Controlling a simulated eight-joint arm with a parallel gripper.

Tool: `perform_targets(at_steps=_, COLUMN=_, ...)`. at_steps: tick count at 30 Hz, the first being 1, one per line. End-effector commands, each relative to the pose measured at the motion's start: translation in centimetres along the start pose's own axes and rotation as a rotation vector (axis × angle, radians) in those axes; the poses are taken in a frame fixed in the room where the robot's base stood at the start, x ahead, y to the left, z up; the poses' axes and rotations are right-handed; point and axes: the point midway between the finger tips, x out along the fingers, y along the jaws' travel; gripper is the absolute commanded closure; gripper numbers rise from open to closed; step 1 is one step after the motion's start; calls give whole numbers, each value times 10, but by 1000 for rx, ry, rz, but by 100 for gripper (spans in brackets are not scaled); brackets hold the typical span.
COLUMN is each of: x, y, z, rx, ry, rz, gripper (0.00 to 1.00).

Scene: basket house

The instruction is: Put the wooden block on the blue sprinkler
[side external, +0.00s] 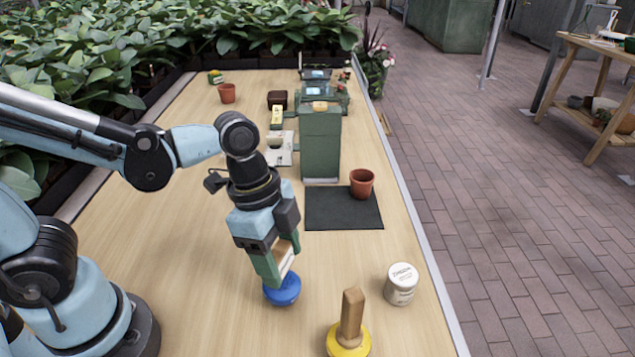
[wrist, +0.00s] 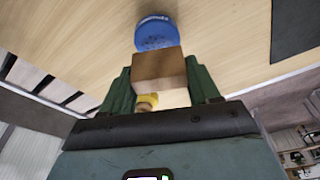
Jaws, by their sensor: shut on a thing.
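The wooden block (side external: 285,259) is between the green fingers of my gripper (side external: 279,268), which is shut on it. In the wrist view the block (wrist: 160,68) shows its brown face between both fingers (wrist: 159,88). The blue sprinkler (side external: 282,293) stands on the table directly below the fingertips in the side view. In the wrist view the blue sprinkler (wrist: 155,33) shows just beyond the block, partly hidden by it. I cannot tell whether the block touches it.
A yellow sprinkler (side external: 348,343) with an upright wooden piece (side external: 352,315) on it stands at the front. A white jar (side external: 401,285) is to the right. A terracotta pot (side external: 362,183) sits on a black mat (side external: 340,216) by a green box (side external: 320,150). The table's left-middle is clear.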

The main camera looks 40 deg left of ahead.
Motion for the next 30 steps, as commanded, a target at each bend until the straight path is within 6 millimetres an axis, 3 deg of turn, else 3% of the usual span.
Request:
perform_targets(at_steps=7, x=20, y=0, z=4, rx=0, ry=0, rz=0, gripper=73)
perform_targets(at_steps=21, x=25, y=0, z=5, rx=0, ry=0, rz=0, gripper=73)
perform_targets(at_steps=22, x=25, y=0, z=5, rx=0, ry=0, rz=0, gripper=35)
perform_targets(at_steps=26, x=25, y=0, z=5, rx=0, ry=0, rz=0, gripper=15)
perform_targets(at_steps=30, x=25, y=0, z=5, rx=0, ry=0, rz=0, gripper=14)
